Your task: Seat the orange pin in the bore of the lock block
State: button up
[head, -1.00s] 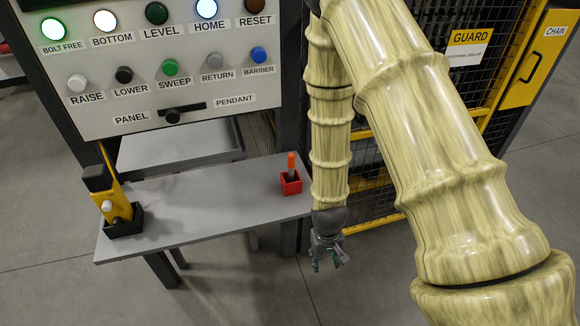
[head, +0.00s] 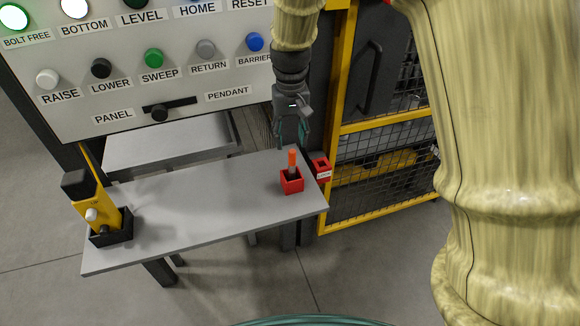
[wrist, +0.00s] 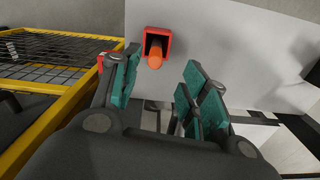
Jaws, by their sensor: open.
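The orange pin (head: 292,159) stands upright in a small red open-topped holder (head: 292,184) near the right end of the grey shelf. A second small red block (head: 321,169), with a dark opening and a small label too small to read, is just right of the shelf by the guard's yellow frame; it looks like the lock block. My gripper (head: 292,135) is open and empty, pointing down just above the pin. In the wrist view the pin (wrist: 154,56) and its holder (wrist: 157,35) lie beyond the gap between the teal finger pads.
A yellow device with a white knob (head: 92,205) stands in a black holder (head: 123,226) at the shelf's left end. The shelf's middle (head: 200,205) is clear. A button panel (head: 130,85) rises behind it. The mesh guard (head: 385,180) is on the right.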

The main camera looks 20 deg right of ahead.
aim_at(292, 164)
jog(key=shift+d+f+p, duration=0.1)
jog(key=shift+f+p, duration=0.35)
jog(key=shift+f, duration=2.25)
jog(key=shift+w+d+f+p, duration=0.1)
jog(key=shift+f+p, duration=0.35)
jog(key=shift+f, duration=0.45)
jog(key=shift+w+d+f+p, duration=0.1)
jog(key=shift+f+p, duration=0.3)
jog(key=shift+f, duration=1.25)
grip_shut()
